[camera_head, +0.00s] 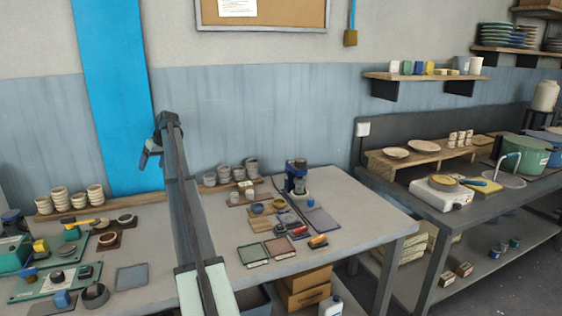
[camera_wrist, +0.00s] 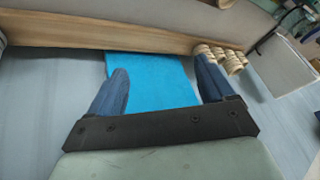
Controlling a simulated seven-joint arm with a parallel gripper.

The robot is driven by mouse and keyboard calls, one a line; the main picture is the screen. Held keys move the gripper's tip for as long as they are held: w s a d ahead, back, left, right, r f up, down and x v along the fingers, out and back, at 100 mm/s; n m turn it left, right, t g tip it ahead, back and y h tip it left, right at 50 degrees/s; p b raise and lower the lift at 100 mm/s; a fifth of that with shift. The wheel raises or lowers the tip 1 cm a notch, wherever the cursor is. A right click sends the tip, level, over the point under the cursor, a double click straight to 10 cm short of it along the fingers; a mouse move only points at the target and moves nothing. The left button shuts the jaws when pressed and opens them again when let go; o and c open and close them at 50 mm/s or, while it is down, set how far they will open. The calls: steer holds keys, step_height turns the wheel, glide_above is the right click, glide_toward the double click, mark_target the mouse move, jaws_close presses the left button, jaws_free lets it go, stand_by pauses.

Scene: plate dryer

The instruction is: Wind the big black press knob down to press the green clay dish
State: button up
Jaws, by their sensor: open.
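My gripper (camera_head: 150,155) is high in front of the blue wall stripe, well above the tables. In the wrist view my gripper (camera_wrist: 160,82) has its two dark blue fingers wide apart with nothing between them. A dark blue upright device with a black top (camera_head: 296,168) stands at the back of the middle table; it may be the press, but its knob is too small to tell. Small dark round knobs (camera_head: 57,277) also show on green-based fixtures at the left. I cannot pick out the green clay dish with certainty.
Stacked cups (camera_head: 95,195) stand at the left back. My arm crosses the middle table. A side bench (camera_head: 470,200) stands at the right. The middle table's right front is clear.

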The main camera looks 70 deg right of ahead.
steer(key=s+d+r+g, duration=0.1)
steer(key=s+d+r, duration=0.1)
steer(key=s+d, duration=0.75)
step_height(320, 180, up, 8)
steer(key=n+g+h, duration=0.1)
steer(key=n+g, duration=0.2)
steer(key=g, duration=0.2)
glide_above(301, 160)
steer(key=f, duration=1.3)
steer(key=shift+w+d+f, duration=0.1)
steer(key=shift+d+f, duration=0.05)
steer(key=shift+d, duration=0.05)
steer(key=shift+c, duration=0.3)
steer(key=c, duration=1)
